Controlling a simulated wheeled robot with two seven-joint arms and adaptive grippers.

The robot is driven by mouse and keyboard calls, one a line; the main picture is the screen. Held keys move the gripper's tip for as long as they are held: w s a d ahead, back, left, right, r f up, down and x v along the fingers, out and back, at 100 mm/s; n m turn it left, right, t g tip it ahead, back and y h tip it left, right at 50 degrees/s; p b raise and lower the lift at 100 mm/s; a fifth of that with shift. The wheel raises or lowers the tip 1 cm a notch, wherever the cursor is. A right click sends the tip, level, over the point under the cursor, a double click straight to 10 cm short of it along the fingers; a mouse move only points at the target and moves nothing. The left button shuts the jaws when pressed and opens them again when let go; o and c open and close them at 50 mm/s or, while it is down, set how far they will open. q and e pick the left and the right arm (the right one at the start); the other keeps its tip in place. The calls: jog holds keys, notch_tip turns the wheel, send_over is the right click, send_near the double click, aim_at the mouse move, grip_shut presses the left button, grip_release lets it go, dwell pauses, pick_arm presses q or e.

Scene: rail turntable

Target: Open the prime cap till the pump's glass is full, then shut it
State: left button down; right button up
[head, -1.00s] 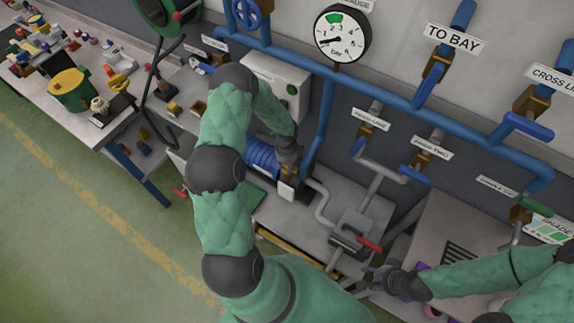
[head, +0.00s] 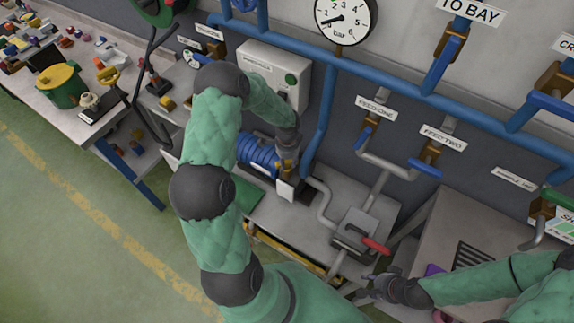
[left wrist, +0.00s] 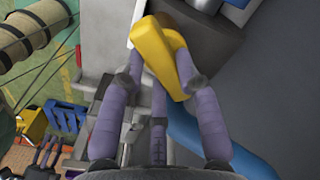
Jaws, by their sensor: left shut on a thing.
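The blue ribbed pump (head: 258,152) sits on the grey bench below a wall box. My left gripper (head: 287,160) is at the pump's right end. In the left wrist view my left gripper (left wrist: 180,78) is shut on a yellow piece, which I take for the prime cap (left wrist: 185,50). A small pale block (head: 285,190) shows just under the gripper in the head view; I cannot tell whether it is the glass or how full it is. My right gripper (head: 364,284) is open and empty, near the red-handled lever (head: 376,245).
Blue pipes (head: 400,98) with labelled valves and a pressure gauge (head: 345,18) run along the wall. Feed valves with blue handles (head: 425,168) stand right of the pump. A cluttered side table (head: 110,115) is at the left. The floor at left is clear.

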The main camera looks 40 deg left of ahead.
aim_at(288, 162)
pick_arm(q)
jog(key=n+b, duration=0.2)
jog(key=n, duration=0.1)
jog(key=shift+w+n, duration=0.1)
jog(key=shift+n, duration=0.2)
jog(key=shift+n+b, duration=1.05)
jog(key=shift+n, duration=0.15)
jog(key=shift+w+r+n, duration=0.1)
jog(key=shift+n, duration=0.2)
jog(key=c, duration=0.9)
grip_release()
notch_tip(288, 162, up, 12)
jog(key=shift+f, duration=0.1)
